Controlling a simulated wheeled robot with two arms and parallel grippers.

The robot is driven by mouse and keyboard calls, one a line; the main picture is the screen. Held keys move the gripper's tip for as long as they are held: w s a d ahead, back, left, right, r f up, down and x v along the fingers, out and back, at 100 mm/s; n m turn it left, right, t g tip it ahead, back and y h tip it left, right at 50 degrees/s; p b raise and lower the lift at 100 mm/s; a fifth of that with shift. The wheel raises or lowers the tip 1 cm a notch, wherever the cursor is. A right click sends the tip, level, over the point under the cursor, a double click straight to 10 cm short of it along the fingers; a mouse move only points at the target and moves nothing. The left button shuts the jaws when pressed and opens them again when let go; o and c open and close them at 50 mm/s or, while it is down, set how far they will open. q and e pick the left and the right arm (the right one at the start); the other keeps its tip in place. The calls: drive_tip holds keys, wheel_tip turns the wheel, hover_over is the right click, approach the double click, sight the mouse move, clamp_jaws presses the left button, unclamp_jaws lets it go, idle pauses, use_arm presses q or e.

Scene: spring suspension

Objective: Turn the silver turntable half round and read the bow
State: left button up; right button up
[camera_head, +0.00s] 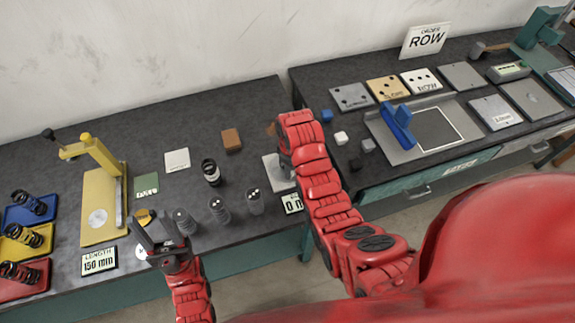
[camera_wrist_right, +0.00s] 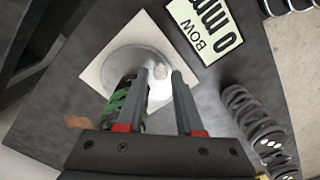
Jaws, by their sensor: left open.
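The silver turntable (camera_wrist_right: 112,66) is a round grey disc on a pale square plate (camera_head: 272,163), at the front right of the left bench. A dark spring with green marks (camera_wrist_right: 134,88) stands at the disc, partly hidden by a finger in the right wrist view. My right gripper (camera_wrist_right: 160,82) is over the turntable with its fingers apart, a pale rounded part between them; I see no clear grip. My left gripper (camera_head: 150,225) is open near the bench's front edge.
Several grey springs (camera_head: 219,210) stand between my grippers, with a black spring (camera_head: 210,172) behind them. A yellow press (camera_head: 100,200) and a length display (camera_head: 98,261) reading 150 mm are at left. A second bench holds plates and a blue-handled tool (camera_head: 398,122).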

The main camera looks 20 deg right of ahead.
drive_tip(key=shift+s+d, duration=0.1)
drive_tip(key=shift+c, duration=0.2)
clamp_jaws()
